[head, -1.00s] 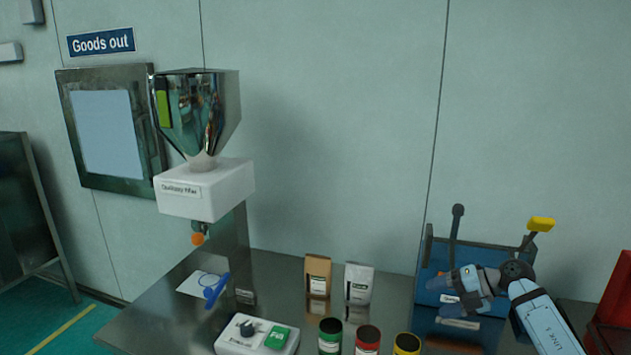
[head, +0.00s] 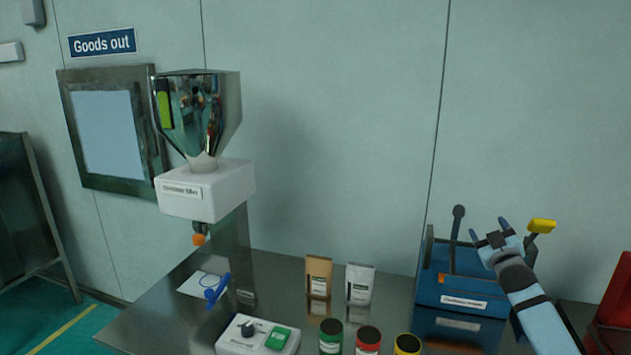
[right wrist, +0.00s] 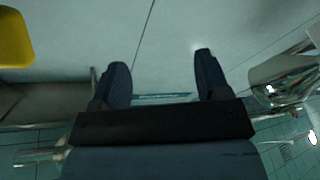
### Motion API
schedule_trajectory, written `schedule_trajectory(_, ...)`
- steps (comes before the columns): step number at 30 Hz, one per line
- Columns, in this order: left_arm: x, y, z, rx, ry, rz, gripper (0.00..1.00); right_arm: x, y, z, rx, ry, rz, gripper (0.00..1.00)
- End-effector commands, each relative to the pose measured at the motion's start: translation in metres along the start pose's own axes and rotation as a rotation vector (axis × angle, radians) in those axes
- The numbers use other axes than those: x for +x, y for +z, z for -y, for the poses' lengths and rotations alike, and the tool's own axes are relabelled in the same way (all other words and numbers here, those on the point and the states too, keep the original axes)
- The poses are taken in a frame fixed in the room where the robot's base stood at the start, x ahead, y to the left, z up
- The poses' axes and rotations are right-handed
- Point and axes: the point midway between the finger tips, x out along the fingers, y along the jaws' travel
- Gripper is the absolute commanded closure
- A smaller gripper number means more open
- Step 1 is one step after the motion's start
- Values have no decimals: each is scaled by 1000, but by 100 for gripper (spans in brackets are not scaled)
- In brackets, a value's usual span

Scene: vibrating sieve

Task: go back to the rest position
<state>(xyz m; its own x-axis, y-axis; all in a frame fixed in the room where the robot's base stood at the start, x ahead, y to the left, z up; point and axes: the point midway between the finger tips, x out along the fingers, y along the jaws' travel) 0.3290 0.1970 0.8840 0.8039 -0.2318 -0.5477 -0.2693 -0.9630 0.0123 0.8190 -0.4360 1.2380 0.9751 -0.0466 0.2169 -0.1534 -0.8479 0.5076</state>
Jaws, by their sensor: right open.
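My right gripper (head: 488,229) is raised in front of the blue tool caddy (head: 455,292) at the right of the table, its fingers pointing up and to the left. It is open and empty. In the right wrist view its two dark fingers (right wrist: 160,78) stand apart with nothing between them. My left gripper does not show in any view.
The caddy holds a yellow-headed tool (head: 542,226) close to my right gripper. Jars, with a red one (head: 367,340), and two pouches (head: 318,275) stand on the steel table (head: 271,266).

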Motion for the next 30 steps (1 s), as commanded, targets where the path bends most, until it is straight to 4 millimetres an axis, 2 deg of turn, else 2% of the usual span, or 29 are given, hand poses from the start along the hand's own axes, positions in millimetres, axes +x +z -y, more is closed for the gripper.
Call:
schedule_trajectory(5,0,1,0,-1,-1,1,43,-5,38,12,166,-52,245,31)
schedule_trajectory(7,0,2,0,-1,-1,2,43,-22,54,33,184,-84,283,31)
schedule_trajectory(11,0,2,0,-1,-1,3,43,-57,72,70,188,-130,304,31)
schedule_trajectory(17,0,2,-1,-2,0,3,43,-125,102,130,206,-209,353,31)
schedule_trajectory(20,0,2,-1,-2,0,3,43,-178,117,168,225,-263,390,31)
schedule_trajectory(21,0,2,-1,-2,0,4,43,-204,123,185,236,-288,407,31)
schedule_trajectory(23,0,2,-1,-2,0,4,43,-244,129,208,254,-323,434,31)
schedule_trajectory(24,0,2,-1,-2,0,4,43,-271,132,222,267,-346,453,31)
schedule_trajectory(26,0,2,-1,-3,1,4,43,-312,134,242,290,-379,480,31)
schedule_trajectory(30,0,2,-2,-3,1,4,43,-408,129,277,348,-448,550,31)
